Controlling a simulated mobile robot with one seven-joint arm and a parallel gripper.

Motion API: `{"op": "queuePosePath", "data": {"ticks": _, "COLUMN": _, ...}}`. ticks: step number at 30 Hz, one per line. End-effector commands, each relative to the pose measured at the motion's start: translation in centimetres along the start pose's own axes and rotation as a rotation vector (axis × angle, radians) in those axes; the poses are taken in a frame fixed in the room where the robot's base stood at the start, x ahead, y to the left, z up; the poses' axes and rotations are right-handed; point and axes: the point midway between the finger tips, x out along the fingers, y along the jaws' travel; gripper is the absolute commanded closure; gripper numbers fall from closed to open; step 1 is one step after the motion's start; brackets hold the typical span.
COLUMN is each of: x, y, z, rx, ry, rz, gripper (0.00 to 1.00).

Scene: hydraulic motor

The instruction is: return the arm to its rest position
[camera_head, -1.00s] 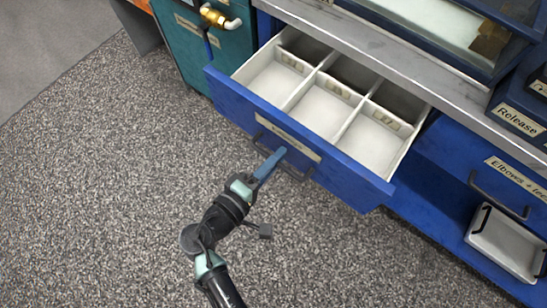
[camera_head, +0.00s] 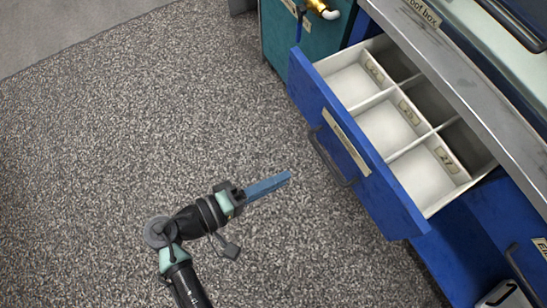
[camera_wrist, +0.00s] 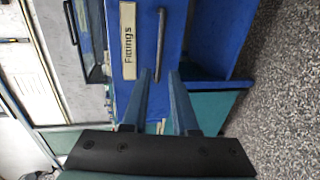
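My gripper (camera_head: 288,177) is over the speckled floor, left of the blue drawer, with clear space between its tips and the drawer's handle (camera_head: 332,160). In the wrist view my gripper (camera_wrist: 161,73) shows two blue fingers apart with nothing between them, so it is open and empty. My arm (camera_head: 185,225) reaches up from the bottom of the head view, bent at a joint. The blue drawer (camera_head: 395,205) is pulled out; in the wrist view its front (camera_wrist: 180,30) carries a label reading "Fittings".
The drawer holds white compartments (camera_head: 425,175) that look empty. A grey worktop edge (camera_head: 455,85) runs above it. A teal cabinet (camera_head: 277,40) with a brass fitting (camera_head: 318,6) stands beyond. The floor (camera_head: 110,120) to the left is clear.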

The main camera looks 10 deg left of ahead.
Motion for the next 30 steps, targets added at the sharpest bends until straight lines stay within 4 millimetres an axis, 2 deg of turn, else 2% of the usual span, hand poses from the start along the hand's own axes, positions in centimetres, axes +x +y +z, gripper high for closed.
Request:
{"op": "queuePosePath", "data": {"ticks": 5, "x": -0.5, "y": 0.0, "z": 0.0, "rx": 0.0, "ry": 0.0, "rz": 0.001, "gripper": 0.73}}
{"op": "queuePosePath", "data": {"ticks": 21, "x": -0.2, "y": 0.2, "z": -0.4, "rx": 0.013, "ry": 0.003, "rz": -0.009, "gripper": 0.73}}
{"op": "queuePosePath", "data": {"ticks": 23, "x": 0.5, "y": 0.8, "z": -1.3, "rx": 0.052, "ry": 0.009, "rz": -0.034, "gripper": 0.73}}
{"op": "queuePosePath", "data": {"ticks": 26, "x": 2.4, "y": 3.2, "z": -4.6, "rx": 0.187, "ry": 0.049, "rz": -0.121, "gripper": 0.73}}
{"op": "queuePosePath", "data": {"ticks": 29, "x": 4.7, "y": 8.0, "z": -9.3, "rx": 0.396, "ry": 0.145, "rz": -0.224, "gripper": 0.73}}
{"op": "queuePosePath", "data": {"ticks": 30, "x": 5.3, "y": 10.4, "z": -11.1, "rx": 0.486, "ry": 0.196, "rz": -0.258, "gripper": 0.73}}
